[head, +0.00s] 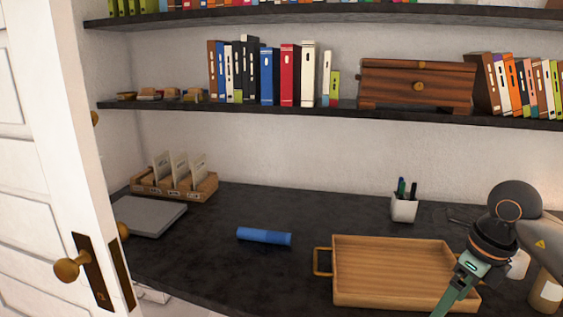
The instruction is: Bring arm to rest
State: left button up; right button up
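My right arm (541,224) comes in from the right edge, bent over the right side of the dark desk. Its wrist points down and to the left. The green end part, my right gripper (458,286), is in front of the right part of a wooden tray (345,296) and runs toward the bottom edge of the picture. I cannot make out its fingertips or whether it is open. My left arm and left gripper are not in view.
A blue cylinder (264,237) lies left of the tray. A pen cup (404,208), a grey closed laptop-like slab (148,215) and a wooden file holder (175,184) stand on the desk (220,275). A shelf (230,107) runs above. A white door (45,190) is at left.

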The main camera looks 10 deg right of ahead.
jog(key=a+f+n+y+p, duration=0.1)
jog(key=a+f+y, duration=0.25)
jog(key=a, duration=0.65)
jog(key=a+r+m+t+y+p, duration=0.2)
jog(key=a+r+m+t+y, duration=0.15)
jog(key=a+m+y, duration=0.4)
jog(key=a+r+m+t+y+p, duration=0.2)
jog(key=a+m+t+y, duration=0.3)
jog(key=a+m+y, duration=0.25)
jog(key=d+f+m+t+h+p, duration=0.2)
jog(key=d+f+m+t+h, duration=0.45)
jog(key=f+m+h, duration=0.8)
jog(key=s+d+f+m+g+h+p, duration=0.1)
jog(key=s+f+m+g+h, duration=0.1)
jog(key=s+f+m+g, duration=0.5)
jog(key=s+f+m, duration=0.4)
jog(key=s+f, duration=0.1)
jog(key=s, duration=0.3)
jog(key=shift+s+d+f+g+h+p, duration=0.15)
jog(key=shift+s+f+g+h+p, duration=0.15)
jog(key=shift+f+h, duration=0.1)
